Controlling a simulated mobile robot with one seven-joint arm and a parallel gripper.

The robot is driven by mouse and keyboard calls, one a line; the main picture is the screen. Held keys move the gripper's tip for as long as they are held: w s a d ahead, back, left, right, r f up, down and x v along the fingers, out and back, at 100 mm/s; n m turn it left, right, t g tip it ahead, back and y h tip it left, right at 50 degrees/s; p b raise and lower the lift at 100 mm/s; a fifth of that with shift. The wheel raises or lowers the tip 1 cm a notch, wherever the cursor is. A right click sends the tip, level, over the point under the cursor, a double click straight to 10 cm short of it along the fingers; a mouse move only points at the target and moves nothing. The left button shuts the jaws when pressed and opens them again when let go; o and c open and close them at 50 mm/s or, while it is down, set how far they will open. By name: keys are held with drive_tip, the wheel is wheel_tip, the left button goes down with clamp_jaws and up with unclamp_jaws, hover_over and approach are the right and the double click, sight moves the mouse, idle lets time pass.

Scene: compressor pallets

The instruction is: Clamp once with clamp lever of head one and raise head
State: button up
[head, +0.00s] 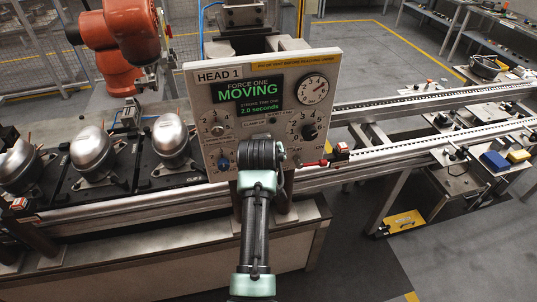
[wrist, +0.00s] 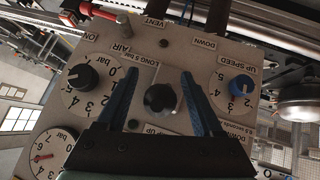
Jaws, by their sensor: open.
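The HEAD 1 panel (head: 262,66) stands upright in the middle of the head view. Its screen (head: 247,93) reads "FORCE ONE MOVING" and "2.0 seconds". My gripper (head: 262,154) is in front of the panel's lower half and hides part of its controls. The wrist view shows the panel upside down. There my gripper (wrist: 159,80) is open, with one blue finger on each side of a dark round-ended control (wrist: 160,99). Gaps show between this control and both fingers. Its label is partly hidden, so I cannot tell if it is the clamp lever.
A red-handled lever (head: 316,163) sticks out at the panel's lower right. A black knob (wrist: 88,76) and a blue knob (wrist: 241,85) flank my fingers. A pressure gauge (head: 314,90) is at upper right. Silver compressors (head: 171,136) stand on pallets at left. An orange robot (head: 132,35) stands behind.

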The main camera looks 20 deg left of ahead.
drive_tip(key=b+v, duration=0.3)
drive_tip(key=v, duration=1)
drive_tip(key=shift+w, duration=0.1)
drive_tip(key=d+r+m+t+b, duration=0.15)
drive_tip(key=d+r+t, duration=0.3)
drive_tip(key=r, duration=0.55)
drive_tip(key=d+r+m+t, duration=0.2)
drive_tip(key=d+r+t, duration=0.25)
drive_tip(key=r, duration=0.55)
drive_tip(key=s+d+r+m+t+h, duration=0.1)
drive_tip(key=s+d+r+t, duration=0.2)
drive_tip(key=s+r, duration=0.4)
drive_tip(key=s+d+r+m+t+h+b, duration=0.1)
drive_tip(key=s+d+r+t, duration=0.3)
drive_tip(key=r, duration=0.7)
drive_tip(key=s+m+t, duration=0.1)
drive_tip(key=s+t, duration=0.1)
drive_tip(key=s, duration=0.1)
drive_tip(key=shift+s+d, duration=0.25)
